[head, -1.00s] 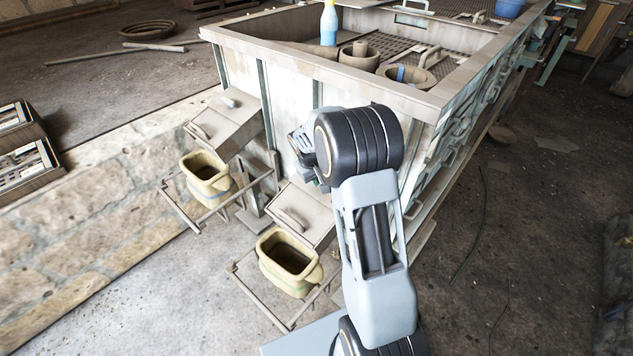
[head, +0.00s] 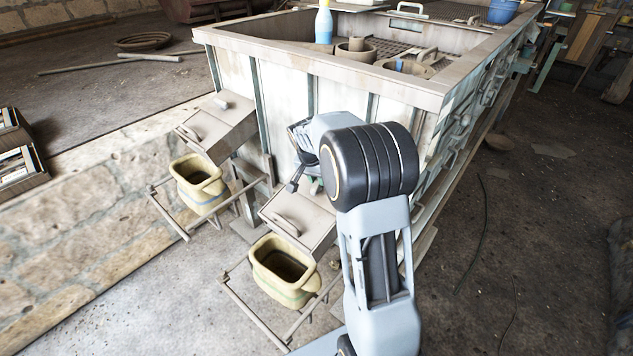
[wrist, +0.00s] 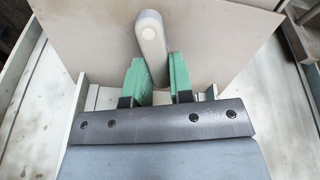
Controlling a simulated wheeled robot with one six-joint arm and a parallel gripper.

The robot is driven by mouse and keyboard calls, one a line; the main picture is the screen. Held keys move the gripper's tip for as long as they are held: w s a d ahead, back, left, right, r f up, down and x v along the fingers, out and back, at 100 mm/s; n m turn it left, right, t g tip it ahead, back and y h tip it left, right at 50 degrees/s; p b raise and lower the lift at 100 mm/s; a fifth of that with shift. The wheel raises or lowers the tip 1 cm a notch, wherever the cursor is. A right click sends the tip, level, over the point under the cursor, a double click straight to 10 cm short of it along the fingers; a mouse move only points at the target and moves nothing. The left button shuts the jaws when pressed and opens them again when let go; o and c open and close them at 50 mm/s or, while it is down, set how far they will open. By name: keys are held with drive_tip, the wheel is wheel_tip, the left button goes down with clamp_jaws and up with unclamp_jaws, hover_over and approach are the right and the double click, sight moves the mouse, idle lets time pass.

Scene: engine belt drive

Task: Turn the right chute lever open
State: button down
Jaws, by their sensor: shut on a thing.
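The right chute (head: 300,218) sticks out from the front of the large pale bin, with its sloped lid above a yellow bucket. In the wrist view its lever (wrist: 151,40), a grey bar with a rounded end, stands nearly upright, leaning slightly left. My gripper (wrist: 157,82) has its two green fingers on either side of the lever's lower part and is shut on it. In the head view my gripper (head: 305,185) is at the top of the right chute, and my wrist largely hides the lever. The left chute (head: 216,125) has a similar grey lever (head: 221,103) on top.
A yellow bucket (head: 283,270) hangs in a frame below the right chute, and another bucket (head: 198,182) below the left. The bin (head: 330,80) holds pots and a blue bottle (head: 324,22). Floor to the right is mostly clear.

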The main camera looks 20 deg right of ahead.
drive_tip(key=shift+s+d+m+b, duration=0.15)
drive_tip(key=shift+m+b, duration=0.55)
drive_tip(key=shift+m, duration=1)
drive_tip(key=c, duration=1)
unclamp_jaws()
drive_tip(key=p+v, duration=0.2)
drive_tip(key=v, duration=1.2)
